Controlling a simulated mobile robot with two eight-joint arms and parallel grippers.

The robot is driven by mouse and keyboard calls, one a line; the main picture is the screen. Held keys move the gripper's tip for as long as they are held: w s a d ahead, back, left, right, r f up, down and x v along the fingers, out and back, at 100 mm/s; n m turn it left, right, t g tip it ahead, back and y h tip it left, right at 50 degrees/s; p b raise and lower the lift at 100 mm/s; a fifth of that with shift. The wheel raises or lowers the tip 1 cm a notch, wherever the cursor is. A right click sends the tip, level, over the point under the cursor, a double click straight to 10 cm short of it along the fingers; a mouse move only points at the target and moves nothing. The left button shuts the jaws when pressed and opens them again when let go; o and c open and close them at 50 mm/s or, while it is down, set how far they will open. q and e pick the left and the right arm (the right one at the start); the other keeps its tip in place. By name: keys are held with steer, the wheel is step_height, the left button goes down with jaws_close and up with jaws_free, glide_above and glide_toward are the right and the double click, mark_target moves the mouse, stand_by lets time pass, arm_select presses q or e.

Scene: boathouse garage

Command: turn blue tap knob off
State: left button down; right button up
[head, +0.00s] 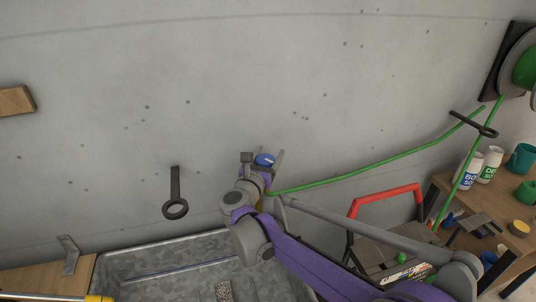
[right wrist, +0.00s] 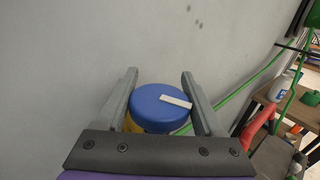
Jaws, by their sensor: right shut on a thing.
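The blue tap knob (head: 264,160) is on the grey wall above the metal trough, partly hidden by my right gripper. In the right wrist view, the knob (right wrist: 152,108) is a round blue disc with a white bar mark lying nearly level across its right half. Yellow shows just below it. My right gripper (right wrist: 160,80) is shut on the knob, one grey finger on each side. In the head view the right gripper (head: 264,157) reaches up from the bottom right. My left gripper is not in view.
A speckled metal trough (head: 140,264) lies below. A green hose (head: 375,171) runs right to a reel (head: 524,62). A black ring bracket (head: 175,208) is on the wall to the left. A red-handled cart (head: 385,195) and a shelf with bottles (head: 468,171) stand right.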

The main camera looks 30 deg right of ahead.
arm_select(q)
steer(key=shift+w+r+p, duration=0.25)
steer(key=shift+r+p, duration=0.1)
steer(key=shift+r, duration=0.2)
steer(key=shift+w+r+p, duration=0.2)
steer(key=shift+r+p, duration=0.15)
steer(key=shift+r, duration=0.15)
arm_select(e)
steer(key=shift+s+d+m+g+h, duration=0.1)
steer(key=shift+s+m+g+h, duration=0.15)
steer(key=shift+m+g+h, duration=0.75)
steer(key=shift+s+d+m+g+h, duration=0.2)
steer(key=shift+m+g+h, duration=0.2)
steer(key=shift+m+g, duration=1.2)
steer(key=shift+s+d+m+g+h, duration=0.2)
steer(key=shift+m+g+h, duration=0.45)
steer(key=shift+g, duration=1.25)
steer(key=shift+s+a, duration=0.1)
steer(key=o, duration=1.4)
steer(key=shift+c, duration=0.2)
steer(key=shift+a, duration=0.15)
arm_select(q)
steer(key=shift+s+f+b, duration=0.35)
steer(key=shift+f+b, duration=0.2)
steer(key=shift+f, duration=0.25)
arm_select(e)
steer(key=s+a, duration=0.1)
steer(key=a, duration=0.9)
steer(key=shift+s+a, duration=0.25)
steer(key=shift+s, duration=0.05)
